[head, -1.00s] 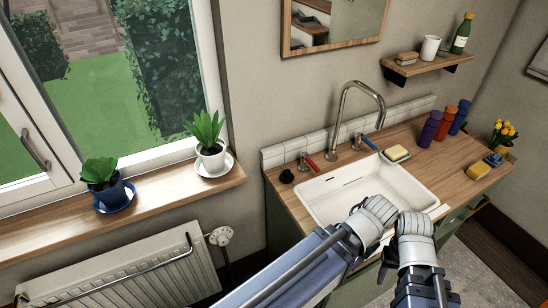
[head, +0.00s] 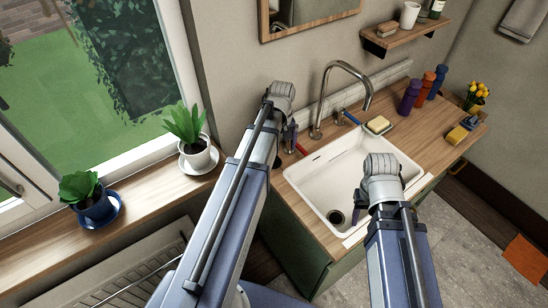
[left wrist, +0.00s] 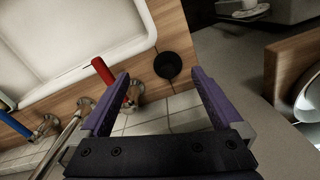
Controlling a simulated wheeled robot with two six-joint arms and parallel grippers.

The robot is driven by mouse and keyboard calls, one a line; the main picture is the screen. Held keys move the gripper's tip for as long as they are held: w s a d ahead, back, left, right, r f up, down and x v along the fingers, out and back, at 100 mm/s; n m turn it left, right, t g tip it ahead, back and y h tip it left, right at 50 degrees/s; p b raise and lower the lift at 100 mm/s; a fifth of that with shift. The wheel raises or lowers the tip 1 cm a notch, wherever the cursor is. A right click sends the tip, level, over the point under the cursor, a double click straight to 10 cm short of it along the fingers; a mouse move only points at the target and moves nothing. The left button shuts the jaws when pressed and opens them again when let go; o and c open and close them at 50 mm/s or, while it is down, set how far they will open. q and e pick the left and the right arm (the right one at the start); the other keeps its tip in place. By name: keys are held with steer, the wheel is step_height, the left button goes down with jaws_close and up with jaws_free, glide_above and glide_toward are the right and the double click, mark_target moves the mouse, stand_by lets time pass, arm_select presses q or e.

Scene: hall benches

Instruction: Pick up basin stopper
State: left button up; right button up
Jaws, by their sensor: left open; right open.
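The basin stopper (left wrist: 167,65), a small black disc, lies on the wooden counter beside the white basin in the left wrist view. In the head view my left arm hides it. My left gripper (left wrist: 160,76) is open and empty, its purple fingers either side of the line to the stopper, apart from it. In the head view the left gripper (head: 290,138) is above the counter's left end, near the red-handled tap (head: 300,149). My right gripper (head: 359,206) is open over the basin (head: 325,182), partly hidden by its own wrist.
The tap's red handle (left wrist: 103,72) rises close to one finger of the left gripper. A tall curved spout (head: 326,85) stands behind the basin. A sponge on a dish (head: 378,124) and several bottles (head: 410,97) stand to the right. Potted plants stand on the windowsill (head: 150,195).

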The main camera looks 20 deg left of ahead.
mark_target(356, 237)
arm_select(q)
steer(key=shift+w+a+r+n, duration=0.1)
steer(key=shift+w+a+n, duration=0.15)
steer(key=shift+a, duration=0.3)
step_height(356, 237, down, 3)
steer(key=b, duration=0.2)
steer(key=shift+r+b, duration=0.1)
steer(key=shift+b, duration=0.3)
arm_select(e)
step_height(356, 237, down, 3)
steer(key=shift+r, duration=0.2)
arm_select(q)
steer(key=f+b, duration=0.2)
steer(key=a+f+b, duration=0.1)
steer(key=f+b, duration=0.2)
steer(key=shift+w+a+f, duration=0.1)
steer(key=shift+a, duration=0.05)
arm_select(e)
step_height(356, 237, down, 5)
steer(key=shift+f, duration=0.1)
arm_select(q)
steer(key=shift+c, duration=0.2)
steer(key=c, duration=1.4)
